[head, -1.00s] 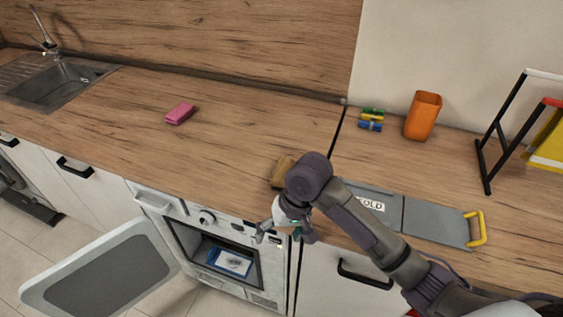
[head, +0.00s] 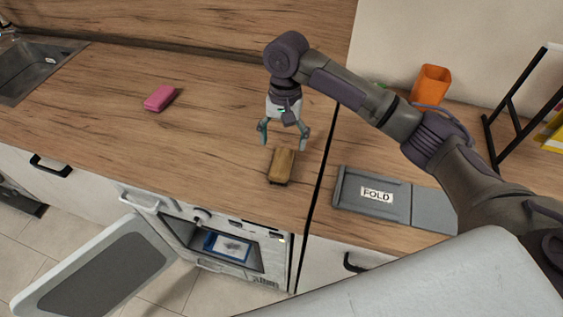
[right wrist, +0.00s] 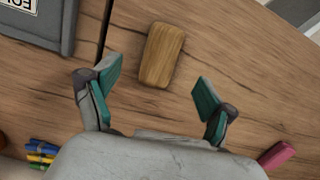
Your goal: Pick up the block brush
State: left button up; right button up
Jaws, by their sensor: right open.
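The block brush (head: 282,166), a brown wooden block, lies on the wooden counter just left of the dark seam. It also shows in the right wrist view (right wrist: 161,55), lying flat beyond the fingertips. My right gripper (head: 284,137) is open and empty, pointing down above and just behind the brush in the head view. In the right wrist view its two teal-padded fingers (right wrist: 157,92) are spread wide, with the brush ahead of the gap between them. My left gripper is not in view.
A grey FOLD board (head: 345,196) lies right of the brush. A pink block (head: 160,98) lies left, near the sink (head: 35,75). An orange cup (head: 431,85) and black rack (head: 520,125) stand right. The oven door (head: 95,270) hangs open below the counter.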

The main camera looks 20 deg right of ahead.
aim_at(282, 160)
notch_tip(282, 160, down, 2)
jog(key=shift+a+f, duration=0.1)
jog(key=shift+f, duration=0.1)
jog(key=shift+w+f, duration=0.1)
jog(key=shift+f, duration=0.1)
jog(key=f, duration=0.1)
jog(key=f+p, duration=0.1)
jog(key=f, duration=0.2)
jog(key=shift+s+a+f+p, duration=0.1)
jog(key=shift+s+p, duration=0.15)
jog(key=shift+p, duration=0.15)
jog(key=shift+f, duration=0.45)
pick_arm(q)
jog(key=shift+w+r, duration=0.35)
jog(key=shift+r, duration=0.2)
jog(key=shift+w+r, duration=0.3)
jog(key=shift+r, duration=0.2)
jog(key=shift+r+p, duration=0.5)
pick_arm(e)
jog(key=shift+f, duration=0.25)
jog(key=c, duration=1.3)
